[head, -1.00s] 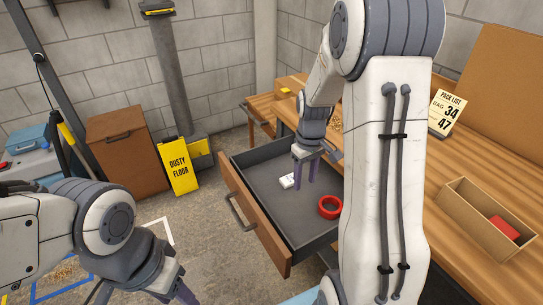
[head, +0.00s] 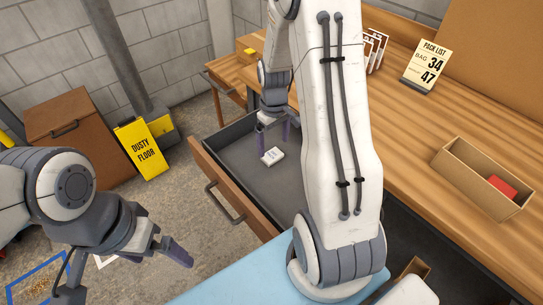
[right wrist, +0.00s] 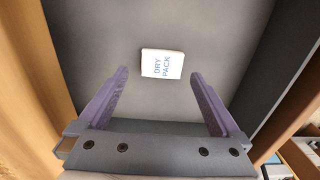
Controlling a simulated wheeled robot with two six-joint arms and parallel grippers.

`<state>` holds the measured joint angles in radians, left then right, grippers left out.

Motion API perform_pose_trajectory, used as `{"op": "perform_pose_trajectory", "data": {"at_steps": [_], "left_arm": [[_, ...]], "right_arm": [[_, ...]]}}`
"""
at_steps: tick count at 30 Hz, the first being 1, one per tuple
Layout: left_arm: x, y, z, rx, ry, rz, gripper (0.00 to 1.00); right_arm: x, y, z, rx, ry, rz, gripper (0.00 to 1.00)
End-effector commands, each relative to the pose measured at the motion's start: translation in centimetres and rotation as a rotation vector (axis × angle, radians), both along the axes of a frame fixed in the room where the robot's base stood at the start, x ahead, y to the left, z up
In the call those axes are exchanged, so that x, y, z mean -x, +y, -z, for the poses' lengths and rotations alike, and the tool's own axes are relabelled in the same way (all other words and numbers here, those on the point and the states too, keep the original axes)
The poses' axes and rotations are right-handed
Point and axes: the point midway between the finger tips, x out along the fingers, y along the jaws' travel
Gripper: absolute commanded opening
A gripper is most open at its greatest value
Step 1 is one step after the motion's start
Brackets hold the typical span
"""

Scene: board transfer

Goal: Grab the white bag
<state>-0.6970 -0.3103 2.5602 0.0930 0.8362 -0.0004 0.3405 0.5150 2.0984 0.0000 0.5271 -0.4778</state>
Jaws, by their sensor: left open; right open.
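The white bag (head: 272,156) is a small flat packet lying on the floor of the open grey drawer (head: 230,135). In the right wrist view the white bag (right wrist: 162,63) carries the words "DRY PACK" and lies just beyond and between the fingertips. My right gripper (head: 274,144) is open above the bag, with nothing between its purple fingers. In the right wrist view my right gripper (right wrist: 160,75) is spread wider than the bag. My left gripper (head: 182,254) is open and empty, outside the drawer at the lower left.
My right arm hides part of the drawer. The wooden bench (head: 410,140) holds a pack list sign (head: 427,66) and an open box (head: 482,178) with a red item (head: 503,187). A yellow "Dusty Floor" sign (head: 142,150) and a brown cabinet (head: 75,130) stand left.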

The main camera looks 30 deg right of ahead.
Motion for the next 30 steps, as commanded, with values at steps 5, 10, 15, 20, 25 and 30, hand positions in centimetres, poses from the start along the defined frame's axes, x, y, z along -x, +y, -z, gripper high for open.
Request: {"op": "perform_pose_trajectory", "data": {"at_steps": [5, 10, 15, 20, 25, 30], "left_arm": [[0.0, 0.0, 0.1, 0.0, 0.0, 0.0, 1.0], [0.0, 0.0, 0.2, 0.0, 0.0, 0.0, 1.0], [0.0, 0.0, 0.2, 0.0, 0.0, 0.0, 1.0], [0.0, 0.0, 0.2, 0.0, 0.0, 0.0, 1.0], [0.0, 0.0, 0.2, 0.0, 0.0, 0.0, 1.0], [0.0, 0.0, 0.2, 0.0, 0.0, 0.0, 1.0]], "right_arm": [[-0.2, 0.4, 2.9, -0.001, 0.005, 0.0, 1.0], [-0.2, 0.4, 4.3, -0.001, 0.003, -0.001, 1.0], [-0.2, 0.4, 4.4, 0.0, 0.001, -0.002, 1.0], [-0.3, 0.4, 4.4, 0.0, 0.001, -0.002, 0.62], [-0.3, 0.4, 4.4, 0.0, 0.001, -0.002, 0.27], [-0.3, 0.4, 4.2, 0.0, 0.0, -0.002, 0.27]]}}
